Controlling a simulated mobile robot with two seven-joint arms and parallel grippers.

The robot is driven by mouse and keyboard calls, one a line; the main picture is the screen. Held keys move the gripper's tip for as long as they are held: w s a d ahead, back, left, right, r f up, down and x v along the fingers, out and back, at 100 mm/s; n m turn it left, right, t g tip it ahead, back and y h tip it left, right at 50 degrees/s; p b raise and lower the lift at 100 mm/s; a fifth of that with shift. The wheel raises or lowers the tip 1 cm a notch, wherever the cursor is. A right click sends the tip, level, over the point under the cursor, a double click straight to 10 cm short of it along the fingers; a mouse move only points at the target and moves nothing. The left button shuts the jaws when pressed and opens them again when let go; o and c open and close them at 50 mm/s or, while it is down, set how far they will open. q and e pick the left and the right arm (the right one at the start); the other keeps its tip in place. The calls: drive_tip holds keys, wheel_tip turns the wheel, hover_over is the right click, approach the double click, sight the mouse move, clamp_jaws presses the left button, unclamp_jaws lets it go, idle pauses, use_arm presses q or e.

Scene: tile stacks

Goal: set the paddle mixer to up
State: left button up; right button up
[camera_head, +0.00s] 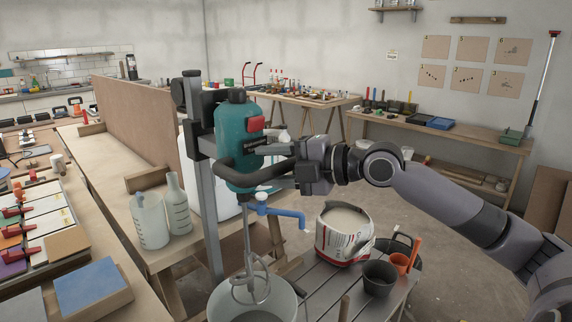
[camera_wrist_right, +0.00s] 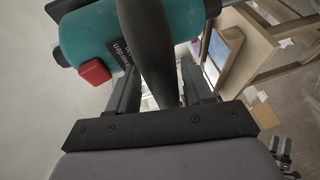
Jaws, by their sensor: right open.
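The paddle mixer has a teal body (camera_head: 232,130) with a red button and a black handle (camera_head: 240,172). It is mounted upright on a grey post (camera_head: 207,210). Its whisk paddle (camera_head: 248,285) hangs down into a pale bucket (camera_head: 270,305). My right gripper (camera_head: 268,166) is level with the handle, at its right. In the right wrist view, the teal body (camera_wrist_right: 95,40) is at upper left and the handle (camera_wrist_right: 150,50) runs between the open fingers (camera_wrist_right: 160,85). Contact between fingers and handle cannot be told. My left gripper is out of view.
A blue clamp lever (camera_head: 283,213) sticks out below the mixer. Plastic jugs (camera_head: 150,220) and a tile table are at left.

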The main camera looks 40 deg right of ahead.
drive_tip(key=shift+b+v, duration=0.7)
drive_tip(key=shift+v, duration=0.3)
drive_tip(key=shift+b+v, duration=0.8)
drive_tip(key=shift+v, duration=1.7)
drive_tip(key=shift+s+d, duration=0.1)
